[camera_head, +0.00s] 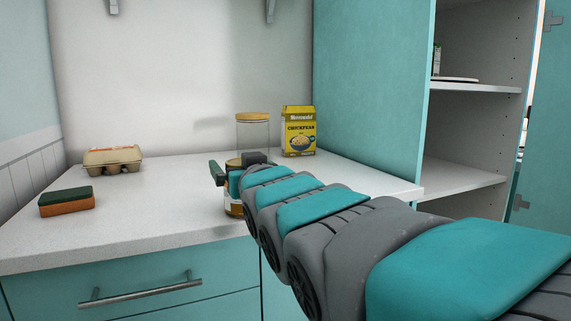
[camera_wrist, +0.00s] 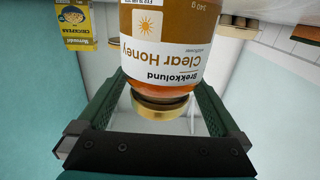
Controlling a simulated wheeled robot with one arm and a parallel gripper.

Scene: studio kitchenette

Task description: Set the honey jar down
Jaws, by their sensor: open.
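The honey jar (camera_head: 232,208) stands on the white countertop (camera_head: 140,215), near its front edge, partly hidden by my gripper and arm. In the wrist view the jar (camera_wrist: 165,45) appears upside down, with a "Clear Honey" label, amber contents and a gold lid (camera_wrist: 160,106). My gripper (camera_head: 236,169) is open at the jar's upper part. In the wrist view its two green fingers (camera_wrist: 160,88) lie on either side of the jar and lid, with gaps visible beside the lid. The jar looks upright.
A clear canister (camera_head: 253,131) with a wooden lid and a yellow chickpea box (camera_head: 298,132) stand behind the jar. An egg carton (camera_head: 112,160) and a green-orange sponge (camera_head: 67,201) lie left. A teal cabinet side (camera_head: 370,90) rises right. The counter between sponge and jar is clear.

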